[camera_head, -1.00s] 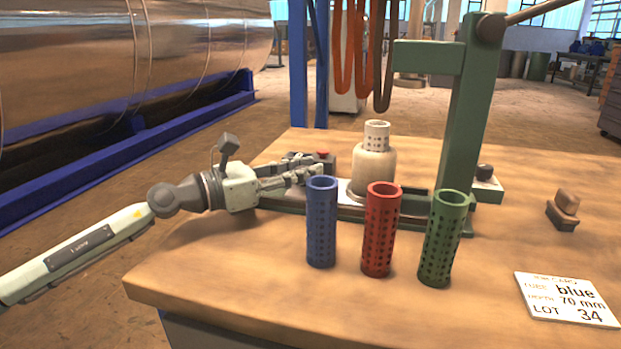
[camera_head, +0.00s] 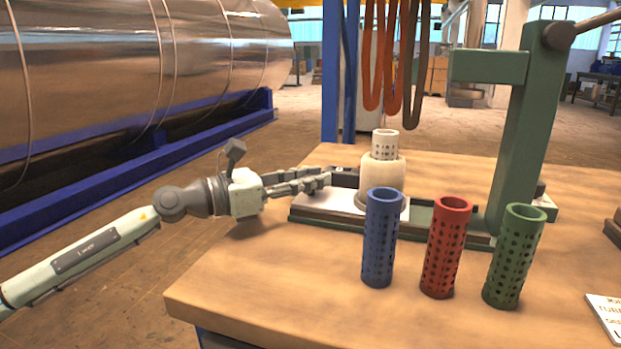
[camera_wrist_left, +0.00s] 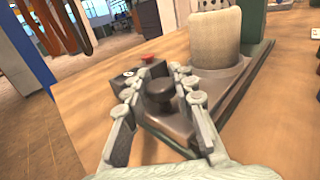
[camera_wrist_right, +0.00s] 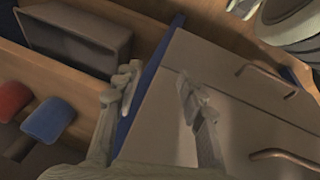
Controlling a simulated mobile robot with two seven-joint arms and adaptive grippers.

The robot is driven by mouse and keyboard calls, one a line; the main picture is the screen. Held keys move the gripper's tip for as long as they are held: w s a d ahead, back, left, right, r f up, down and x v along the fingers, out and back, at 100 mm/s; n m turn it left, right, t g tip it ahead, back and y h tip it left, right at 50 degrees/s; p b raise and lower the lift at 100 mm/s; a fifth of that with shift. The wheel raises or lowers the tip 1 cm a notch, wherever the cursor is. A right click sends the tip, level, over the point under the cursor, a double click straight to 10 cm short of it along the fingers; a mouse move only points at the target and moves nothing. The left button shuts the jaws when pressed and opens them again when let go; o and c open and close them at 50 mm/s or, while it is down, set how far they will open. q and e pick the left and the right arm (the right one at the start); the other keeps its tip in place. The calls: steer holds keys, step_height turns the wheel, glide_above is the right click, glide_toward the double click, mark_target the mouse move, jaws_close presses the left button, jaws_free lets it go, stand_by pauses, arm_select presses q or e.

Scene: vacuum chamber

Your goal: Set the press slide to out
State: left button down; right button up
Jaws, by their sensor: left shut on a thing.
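The press slide (camera_head: 335,202) is a pale plate on the green press base (camera_head: 300,221), and it sticks out to the left of the press frame (camera_head: 526,130). A beige holder (camera_head: 384,172) with a white perforated tube (camera_head: 386,143) stands on it, left of the press head. The slide's dark knob (camera_wrist_left: 160,88) shows in the left wrist view between the fingers of my left gripper (camera_head: 322,180), which is shut on it. In the head view the knob is hidden by the fingers. My right gripper (camera_wrist_right: 160,82) is open and empty in the right wrist view.
Blue (camera_head: 379,240), red (camera_head: 446,248) and green (camera_head: 514,257) perforated tubes stand in front of the press. A dark box with a red button (camera_wrist_left: 148,58) sits behind the knob. My right gripper is near a cabinet with handles (camera_wrist_right: 280,155).

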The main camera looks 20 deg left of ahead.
arm_select(q)
steer(key=shift+w+a, duration=0.1)
steer(key=shift+a, duration=0.1)
steer(key=c, duration=1.7)
jaws_free()
steer(key=o, duration=0.5)
steer(key=shift+a, duration=0.2)
steer(key=shift+d, duration=0.1)
steer(key=shift+v, duration=6.1)
steer(key=shift+d, duration=0.1)
